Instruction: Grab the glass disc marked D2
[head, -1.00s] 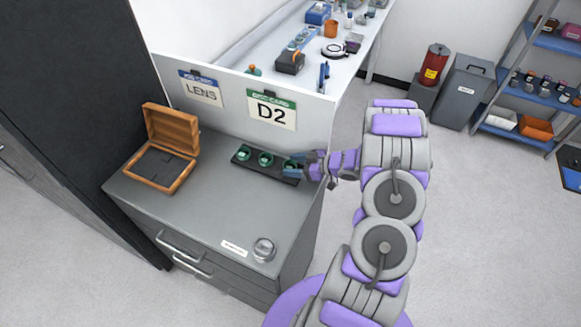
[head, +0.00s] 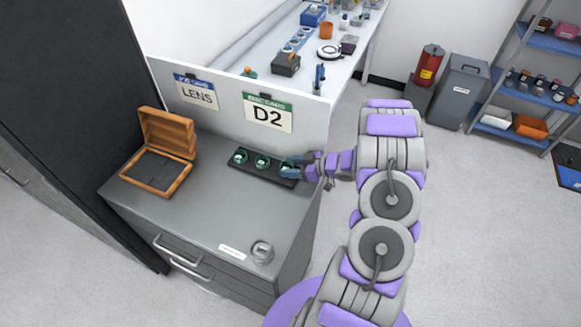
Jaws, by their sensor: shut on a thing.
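Green-rimmed glass discs sit in a row on a dark rack (head: 218,170) on the grey cabinet top. The left disc (head: 240,156) and the middle disc (head: 262,161) are in plain view. My gripper (head: 289,170) is at the right end of the rack, shut on the right disc (head: 287,163), which its fingers partly cover. That disc still appears to be at its place in the rack; I cannot tell whether it is raised. A card reading D2 (head: 268,117) hangs on the panel behind. I cannot read any marks on the discs themselves.
An open wooden case (head: 160,160) stands at the left of the cabinet top (head: 200,215). A clear round glass piece (head: 262,252) and a white label (head: 232,251) lie at the front edge. A LENS card (head: 198,95) hangs on the panel. The middle of the top is clear.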

